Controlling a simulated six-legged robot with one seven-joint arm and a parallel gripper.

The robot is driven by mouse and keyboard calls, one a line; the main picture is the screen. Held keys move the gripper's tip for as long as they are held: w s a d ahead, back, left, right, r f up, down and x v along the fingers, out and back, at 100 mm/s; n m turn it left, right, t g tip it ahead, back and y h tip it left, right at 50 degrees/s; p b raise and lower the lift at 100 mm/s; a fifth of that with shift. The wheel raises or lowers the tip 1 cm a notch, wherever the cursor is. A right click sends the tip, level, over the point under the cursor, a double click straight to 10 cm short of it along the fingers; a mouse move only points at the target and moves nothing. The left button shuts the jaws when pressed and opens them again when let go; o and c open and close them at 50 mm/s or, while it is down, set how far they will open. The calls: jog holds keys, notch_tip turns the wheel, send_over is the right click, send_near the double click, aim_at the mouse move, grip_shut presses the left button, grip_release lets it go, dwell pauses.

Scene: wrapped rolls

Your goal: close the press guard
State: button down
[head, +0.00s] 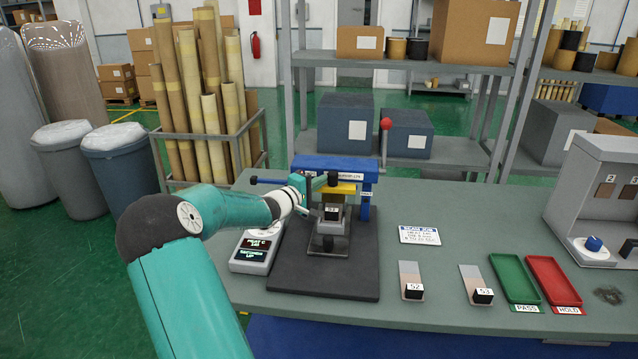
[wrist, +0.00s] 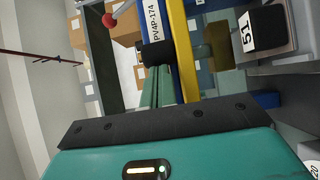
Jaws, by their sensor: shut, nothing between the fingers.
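The bench press (head: 365,190) has a blue top beam with a label and stands on a dark base plate (head: 350,280). A yellow bar (head: 345,188), apparently part of the guard, is up under the beam, above a dark block (head: 332,212) in the press. The yellow bar (wrist: 183,50) and the labelled block (wrist: 262,27) also show in the wrist view. My gripper (head: 331,180) is shut and empty at the press's upper left. In the wrist view its dark fingertips (wrist: 157,54) are beside the yellow bar; I cannot tell whether they touch.
A red ball knob (head: 386,124) stands above the press. A display box (head: 256,250) is left of it. A sign (head: 419,235), samples (head: 411,281), green tray (head: 514,277) and red tray (head: 552,280) lie right.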

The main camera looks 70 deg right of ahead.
jog(key=w+d+v, duration=0.1)
jog(key=w+v, duration=0.1)
jog(key=v, duration=1.1)
jog(key=shift+w, duration=0.2)
jog(key=shift+d, duration=0.1)
jog(key=w+a+t+y, duration=0.3)
jog(key=a+t+y, duration=0.15)
jog(key=a, duration=1.05)
jog(key=w+a+t+y, duration=0.3)
jog(key=a+y, duration=0.2)
jog(key=a, duration=1.1)
jog(key=s+a+r+n+t+y, duration=0.1)
jog(key=s+a+n+t+y, duration=0.1)
jog(key=a, duration=1.2)
jog(key=s+a+r+n+t+y, duration=0.2)
jog(key=a+y, duration=0.3)
jog(key=a, duration=0.9)
jog(key=shift+s+r+n+t, duration=0.25)
jog(key=shift+s+n+t, duration=0.25)
jog(key=shift+t, duration=0.35)
jog(key=shift+w+a, duration=0.15)
